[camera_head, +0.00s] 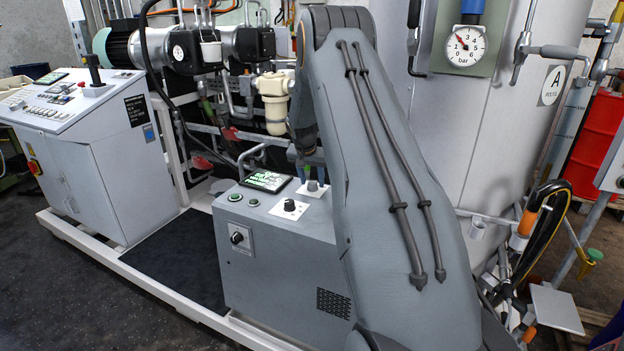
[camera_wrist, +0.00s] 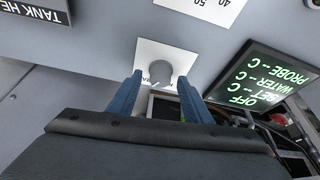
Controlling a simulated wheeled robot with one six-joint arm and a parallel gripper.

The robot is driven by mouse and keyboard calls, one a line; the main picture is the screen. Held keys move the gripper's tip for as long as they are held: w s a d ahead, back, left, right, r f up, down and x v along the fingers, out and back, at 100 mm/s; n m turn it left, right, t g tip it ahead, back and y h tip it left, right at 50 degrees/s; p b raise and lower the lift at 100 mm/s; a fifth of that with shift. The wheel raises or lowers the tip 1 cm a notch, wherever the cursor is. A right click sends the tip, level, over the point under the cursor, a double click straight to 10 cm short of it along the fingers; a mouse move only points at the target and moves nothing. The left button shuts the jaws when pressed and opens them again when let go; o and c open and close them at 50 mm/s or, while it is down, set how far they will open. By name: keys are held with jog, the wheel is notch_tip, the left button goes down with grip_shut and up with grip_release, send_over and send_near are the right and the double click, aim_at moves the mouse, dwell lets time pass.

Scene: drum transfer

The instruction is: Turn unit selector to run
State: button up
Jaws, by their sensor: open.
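A grey round knob (camera_wrist: 160,73) on a white square plate shows between my fingertips in the wrist view. It appears to be the rear knob (camera_head: 312,186) on top of the grey control box (camera_head: 275,270) in the head view. Its plate lettering and setting are too small to read, so I cannot confirm it is the unit selector. My gripper (camera_wrist: 159,78) is open, its two blue fingers on either side of the knob; contact is not visible. In the head view my gripper (camera_head: 312,170) is partly hidden behind my arm, just above the box top.
A lit display (camera_wrist: 262,85) beside the knob reads OFF, with SET, WATER and PROBE blank. A black dial (camera_head: 290,205) sits in front on the box top. Two green buttons (camera_head: 244,199) and a front knob (camera_head: 237,237) are nearby. A large tank (camera_head: 455,120) stands behind.

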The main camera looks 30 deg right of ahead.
jog(key=shift+f, duration=0.15)
jog(key=c, duration=1.1)
jog(key=shift+o, duration=0.2)
